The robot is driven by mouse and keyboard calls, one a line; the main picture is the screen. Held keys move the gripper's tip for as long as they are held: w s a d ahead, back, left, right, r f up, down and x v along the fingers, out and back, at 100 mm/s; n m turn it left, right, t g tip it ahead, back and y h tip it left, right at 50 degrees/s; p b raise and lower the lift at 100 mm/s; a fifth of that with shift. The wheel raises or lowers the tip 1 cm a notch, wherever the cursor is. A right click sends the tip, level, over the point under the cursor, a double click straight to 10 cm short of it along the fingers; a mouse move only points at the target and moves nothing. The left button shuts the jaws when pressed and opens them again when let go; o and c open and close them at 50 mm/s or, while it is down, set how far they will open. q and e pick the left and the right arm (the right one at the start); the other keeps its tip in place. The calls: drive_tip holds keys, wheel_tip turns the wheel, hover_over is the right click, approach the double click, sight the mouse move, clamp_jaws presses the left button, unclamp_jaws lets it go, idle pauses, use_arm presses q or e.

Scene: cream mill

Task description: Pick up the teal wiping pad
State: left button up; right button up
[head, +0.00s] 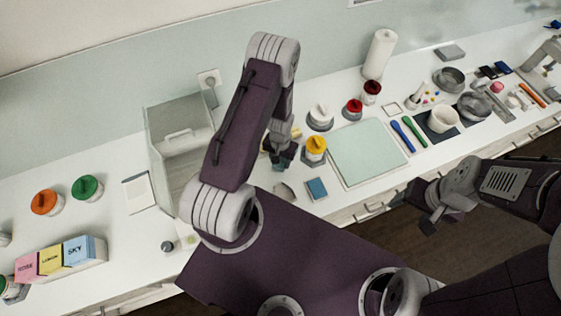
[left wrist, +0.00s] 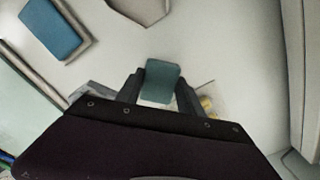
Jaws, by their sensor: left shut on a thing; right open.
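The teal wiping pad (left wrist: 160,82) sits between the two fingers of my left gripper (left wrist: 158,92) in the left wrist view. The gripper is shut on it. In the head view my left gripper (head: 281,158) is over the counter, left of the yellow-lidded jar, and only a small part of the pad (head: 277,167) shows below it. From these views I cannot tell whether the pad touches the counter. My right gripper (head: 427,208) is open and empty, in front of the counter's edge at the right.
A blue block (head: 316,188) in a shallow holder and a grey scraper-like piece (head: 284,192) lie close by. The yellow-lidded jar (head: 315,150) and a pale green board (head: 367,152) are to the right. A clear-walled bin (head: 163,145) stands to the left.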

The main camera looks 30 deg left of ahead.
use_arm(q)
wheel_tip(320, 180, up, 3)
drive_tip(key=shift+f+b, duration=0.2)
drive_tip(key=shift+b, duration=0.3)
drive_tip(key=d+r+b, duration=0.3)
drive_tip(key=d+r, duration=0.4)
drive_tip(key=d, duration=0.4)
drive_tip(key=shift+w+d+r, duration=0.25)
drive_tip(key=shift+w+d, duration=0.05)
drive_tip(key=shift+w, duration=0.05)
